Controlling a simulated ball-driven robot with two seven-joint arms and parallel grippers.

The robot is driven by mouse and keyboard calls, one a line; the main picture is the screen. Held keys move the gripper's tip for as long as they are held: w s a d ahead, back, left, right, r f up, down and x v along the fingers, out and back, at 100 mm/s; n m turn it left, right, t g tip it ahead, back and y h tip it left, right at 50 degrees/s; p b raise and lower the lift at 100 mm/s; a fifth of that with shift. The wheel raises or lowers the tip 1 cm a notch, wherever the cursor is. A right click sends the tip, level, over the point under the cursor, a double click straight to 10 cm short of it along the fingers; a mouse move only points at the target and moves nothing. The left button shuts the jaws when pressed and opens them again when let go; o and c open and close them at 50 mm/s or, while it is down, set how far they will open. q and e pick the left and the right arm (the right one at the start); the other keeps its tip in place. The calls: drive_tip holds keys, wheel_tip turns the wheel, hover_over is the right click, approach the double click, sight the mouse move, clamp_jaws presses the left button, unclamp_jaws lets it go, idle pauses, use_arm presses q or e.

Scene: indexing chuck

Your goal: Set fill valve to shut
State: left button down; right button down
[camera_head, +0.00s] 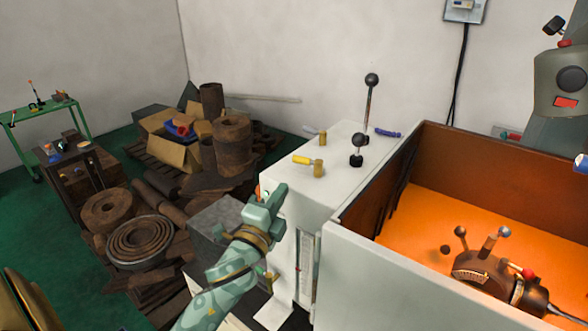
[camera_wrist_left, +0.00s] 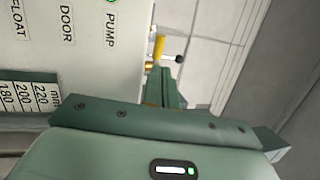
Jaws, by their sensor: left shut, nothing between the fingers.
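Two small brass valves stand on the white cabinet top. The nearer valve (camera_head: 319,168) has a yellow lever (camera_head: 303,160) pointing left; the farther valve (camera_head: 322,139) has a pale lever, also pointing left. No label tells which is the fill valve. My left gripper (camera_head: 279,192) is shut and empty at the cabinet's front left edge, nearer than both valves and apart from them. In the left wrist view a yellow handle (camera_wrist_left: 158,47) and a dark-tipped lever (camera_wrist_left: 178,59) show just beyond my finger (camera_wrist_left: 165,88). My right gripper is not in view.
An orange-floored enclosure (camera_head: 440,205) with a chuck is at the right. In the wrist view, a panel reads PUMP, DOOR and FLOAT (camera_wrist_left: 65,40), beside a millimetre scale (camera_wrist_left: 30,92).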

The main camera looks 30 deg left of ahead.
sight(296, 160)
use_arm(q)
drive_tip(key=x, duration=0.6)
drive_tip(key=shift+w+a+p, duration=0.1)
drive_tip(key=shift+w+p, duration=0.15)
drive_tip(key=shift+p, duration=0.05)
drive_tip(key=shift+x, duration=0.75)
drive_tip(key=shift+w+a+r+m+h+p, duration=0.2)
drive_tip(key=shift+w+m+h+p, duration=0.25)
drive_tip(key=shift+m+h+p, duration=0.5)
drive_tip(key=shift+w+a+h, duration=0.1)
drive_tip(key=shift+a+h, duration=0.15)
drive_tip(key=shift+h, duration=0.2)
drive_tip(key=shift+r, duration=0.15)
drive_tip(key=shift+a, duration=0.1)
